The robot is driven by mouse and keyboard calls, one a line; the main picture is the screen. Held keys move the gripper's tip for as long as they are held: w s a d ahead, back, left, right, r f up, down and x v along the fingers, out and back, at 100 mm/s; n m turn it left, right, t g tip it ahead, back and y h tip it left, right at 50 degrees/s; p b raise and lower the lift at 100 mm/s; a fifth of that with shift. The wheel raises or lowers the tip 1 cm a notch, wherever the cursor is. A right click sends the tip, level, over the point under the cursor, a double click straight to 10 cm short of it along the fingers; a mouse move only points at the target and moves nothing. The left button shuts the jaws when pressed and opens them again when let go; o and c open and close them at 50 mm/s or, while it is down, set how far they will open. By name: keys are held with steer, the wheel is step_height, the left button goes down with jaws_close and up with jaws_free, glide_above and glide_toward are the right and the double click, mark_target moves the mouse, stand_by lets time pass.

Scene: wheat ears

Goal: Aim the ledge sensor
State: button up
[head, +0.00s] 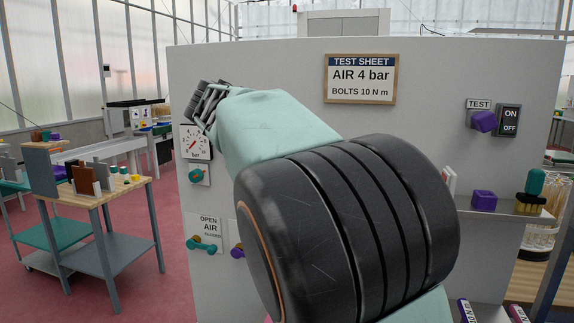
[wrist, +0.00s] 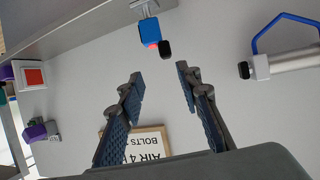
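A small blue block with a red-pink face and a black knob (wrist: 150,34) hangs on a light bracket under a grey ledge (wrist: 85,30) in the wrist view. It looks like the sensor; I cannot make it out in the head view. My gripper (wrist: 159,74) is open and empty, its two blue-padded fingers apart. The block lies beyond the fingertips, not touching them. In the head view my gripper (head: 207,103) is at the upper left, beside the pressure gauge (head: 195,143). My own arm hides the middle of the panel.
A framed test sheet (head: 360,78) hangs on the white panel (head: 270,65). A pale cylinder with a blue loop (wrist: 285,60) is at right in the wrist view. An ON/OFF box (head: 508,120) and purple block (head: 484,200) are at right. A wooden-topped bench (head: 125,185) stands left.

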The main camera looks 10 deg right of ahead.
steer(key=p+x, duration=0.1)
steer(key=x, duration=0.2)
steer(key=p+x, duration=0.1)
steer(key=x, duration=0.3)
steer(key=p+x, duration=0.1)
steer(key=x, duration=0.2)
steer(key=shift+w+a+f, duration=0.1)
steer(key=shift+w+a, duration=0.1)
steer(key=shift+w, duration=0.4)
jaws_close()
